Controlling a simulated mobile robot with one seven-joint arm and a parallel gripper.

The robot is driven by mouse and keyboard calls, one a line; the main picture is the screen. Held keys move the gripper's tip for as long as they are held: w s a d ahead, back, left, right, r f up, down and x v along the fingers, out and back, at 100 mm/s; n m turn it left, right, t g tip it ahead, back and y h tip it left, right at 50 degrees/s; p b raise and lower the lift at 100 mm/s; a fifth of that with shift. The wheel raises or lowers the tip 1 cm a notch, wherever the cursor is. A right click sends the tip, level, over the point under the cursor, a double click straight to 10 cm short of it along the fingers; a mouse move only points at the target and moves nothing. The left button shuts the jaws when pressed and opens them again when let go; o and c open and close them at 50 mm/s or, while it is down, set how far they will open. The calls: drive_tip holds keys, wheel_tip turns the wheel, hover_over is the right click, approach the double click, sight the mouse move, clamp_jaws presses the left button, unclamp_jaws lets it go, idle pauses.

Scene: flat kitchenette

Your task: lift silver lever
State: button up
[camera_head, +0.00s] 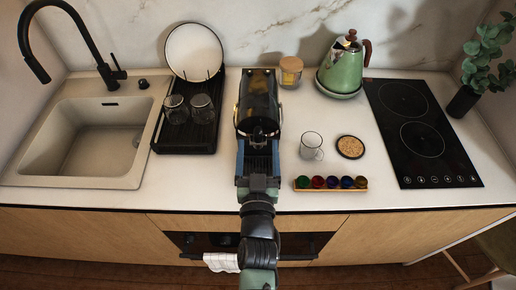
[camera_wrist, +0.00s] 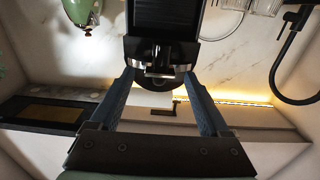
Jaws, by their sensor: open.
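A black coffee machine (camera_head: 259,92) stands on the counter in the middle of the head view. In the wrist view, which looks upside down, its dark body (camera_wrist: 165,18) is at the top centre. The silver lever (camera_wrist: 166,73) is a bright metal bar across the machine, between my fingertips in the picture. In the head view thin metal pieces show at the machine's sides. My gripper (camera_head: 258,143) is open in front of the machine, with its blue fingers (camera_wrist: 158,76) spread on either side of the lever. I cannot tell whether they touch it.
A drying rack (camera_head: 187,139) with glasses is close on the left. A clear glass (camera_head: 311,146), a row of coloured capsules on a tray (camera_head: 363,188) and a green kettle (camera_head: 344,65) are on the right. The sink (camera_head: 85,140) is far left.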

drive_tip(key=shift+c, duration=0.2)
drive_tip(key=shift+s, duration=0.1)
clamp_jaws()
drive_tip(key=shift+r, duration=0.15)
